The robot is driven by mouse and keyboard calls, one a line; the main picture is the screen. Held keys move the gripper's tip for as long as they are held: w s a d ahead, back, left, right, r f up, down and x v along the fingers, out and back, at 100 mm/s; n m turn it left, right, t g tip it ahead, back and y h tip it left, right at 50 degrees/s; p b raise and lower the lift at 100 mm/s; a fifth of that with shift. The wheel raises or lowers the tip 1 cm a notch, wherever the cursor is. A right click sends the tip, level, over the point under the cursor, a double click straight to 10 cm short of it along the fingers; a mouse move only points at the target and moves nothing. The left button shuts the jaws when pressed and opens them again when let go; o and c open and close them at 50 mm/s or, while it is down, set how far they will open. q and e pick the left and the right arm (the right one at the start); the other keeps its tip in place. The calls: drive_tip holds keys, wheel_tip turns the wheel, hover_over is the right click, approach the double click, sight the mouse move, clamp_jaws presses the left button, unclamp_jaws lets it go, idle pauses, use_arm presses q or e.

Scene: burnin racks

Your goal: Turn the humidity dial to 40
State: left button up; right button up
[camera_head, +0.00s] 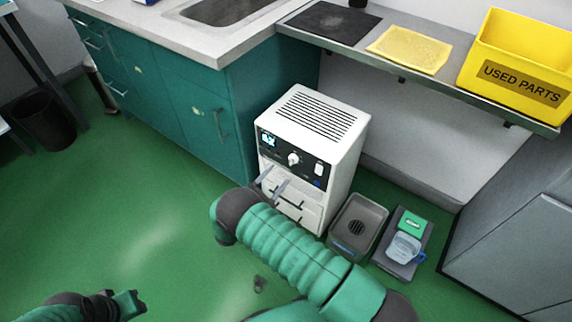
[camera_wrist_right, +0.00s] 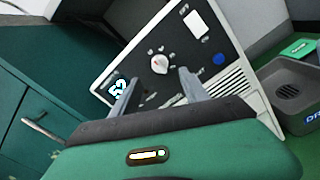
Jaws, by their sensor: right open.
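The humidity dial (camera_head: 293,159) is a round white knob on the black front panel of a white cabinet-like unit (camera_head: 318,112). In the right wrist view the dial (camera_wrist_right: 160,64) lies just beyond my fingertips, with a small red mark on it. My right gripper (camera_head: 271,182) is open and empty, in front of and below the dial, with no contact visible. In the right wrist view its two fingers (camera_wrist_right: 157,90) point at the panel.
A white switch (camera_head: 319,169) and blue button (camera_head: 316,183) are right of the dial. Teal cabinets (camera_head: 190,110) stand left of the unit. A grey bin (camera_head: 357,226) and a dark tray (camera_head: 421,229) are on the floor at right. A shelf holds a yellow box (camera_head: 515,60).

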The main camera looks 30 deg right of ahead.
drive_tip(key=p+v, duration=0.1)
drive_tip(key=v, duration=0.8)
drive_tip(key=shift+a, duration=0.35)
